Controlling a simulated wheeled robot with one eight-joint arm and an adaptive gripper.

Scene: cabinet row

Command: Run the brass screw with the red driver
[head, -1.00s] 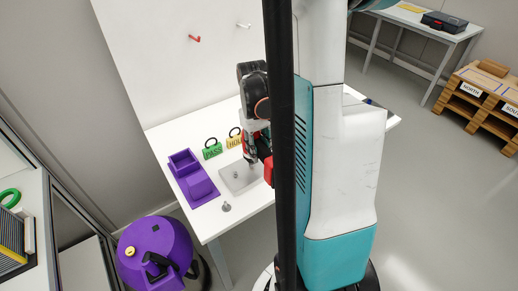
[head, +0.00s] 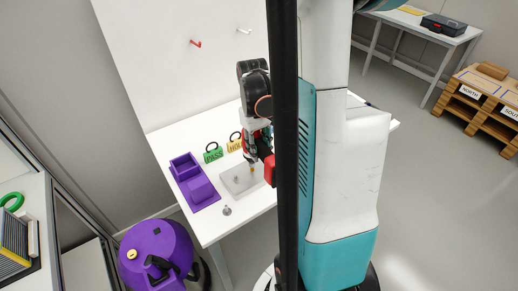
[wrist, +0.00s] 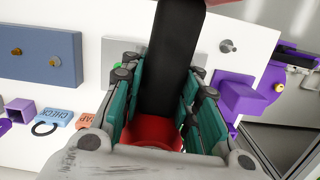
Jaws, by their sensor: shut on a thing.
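My gripper (wrist: 152,120) is shut on the red driver (wrist: 150,134). In the wrist view its red body sits between the teal finger pads, with a long black part above. In the head view my gripper (head: 252,140) is over the pale grey plate (head: 233,188), and a red part (head: 269,168) shows beside it. A brass-coloured piece (head: 252,170) shows just below the gripper, at the plate; whether the driver touches it cannot be told. A small grey screw (head: 236,180) stands on the plate to its left. The plate is mostly hidden in the wrist view.
A grey peg (head: 227,211) stands near the table's front edge. The wrist view shows a blue block (wrist: 38,72) with two screws. A purple vacuum (head: 155,250) stands on the floor.

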